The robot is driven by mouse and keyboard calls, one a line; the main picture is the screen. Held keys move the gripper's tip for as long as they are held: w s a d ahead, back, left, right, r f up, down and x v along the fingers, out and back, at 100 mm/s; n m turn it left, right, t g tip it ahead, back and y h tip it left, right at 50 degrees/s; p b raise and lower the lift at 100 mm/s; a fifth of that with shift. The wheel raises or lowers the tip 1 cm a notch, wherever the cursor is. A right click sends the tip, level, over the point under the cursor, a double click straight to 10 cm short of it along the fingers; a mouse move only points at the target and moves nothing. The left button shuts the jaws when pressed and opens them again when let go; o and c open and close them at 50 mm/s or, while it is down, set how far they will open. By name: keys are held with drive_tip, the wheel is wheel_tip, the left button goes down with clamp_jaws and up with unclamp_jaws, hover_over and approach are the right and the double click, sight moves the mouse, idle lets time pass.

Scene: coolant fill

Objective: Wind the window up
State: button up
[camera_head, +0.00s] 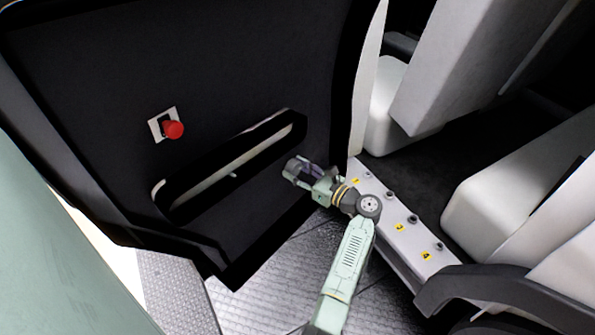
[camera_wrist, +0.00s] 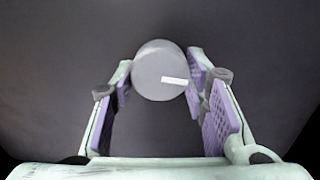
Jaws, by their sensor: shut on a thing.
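A grey round knob (camera_wrist: 158,68) with a short white mark on its face sits between my fingers in the wrist view, against the dark door panel. The white mark lies right of the knob's middle. In the head view the knob (camera_head: 291,168) is at the lower right of the door panel (camera_head: 240,65). My gripper (camera_head: 302,172) reaches it from the right and is shut on it. In the wrist view my gripper's purple pads (camera_wrist: 160,85) lie on both sides of the knob. I cannot make out any window glass.
A red knob (camera_head: 173,129) on a white plate is higher on the door, left of a long recessed pocket (camera_head: 235,165). A pale sill (camera_head: 405,225) with yellow numbered labels and small pegs runs right of my arm. White seats (camera_head: 510,190) stand beyond it.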

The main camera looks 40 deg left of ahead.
drive_tip(key=n+b, duration=0.2)
drive_tip(key=n, duration=0.3)
drive_tip(key=shift+w+f, duration=0.1)
drive_tip(key=shift+f, duration=0.05)
drive_tip(key=n+b, duration=0.3)
drive_tip(key=n, duration=0.2)
drive_tip(key=shift+b, duration=0.4)
drive_tip(key=n+b, duration=0.4)
drive_tip(key=n, duration=0.1)
drive_tip(key=shift+n+b, duration=0.35)
drive_tip(key=shift+n, duration=0.05)
drive_tip(key=shift+r+n+b, duration=0.15)
drive_tip(key=shift+n+b, duration=0.7)
drive_tip(key=shift+n, duration=0.1)
drive_tip(key=shift+r+n+b, duration=0.1)
drive_tip(key=shift+n+b, duration=0.7)
drive_tip(key=shift+n, duration=0.15)
drive_tip(key=shift+r, duration=0.1)
drive_tip(key=o, duration=1.1)
drive_tip(key=shift+o, duration=0.2)
drive_tip(key=shift+w, duration=0.1)
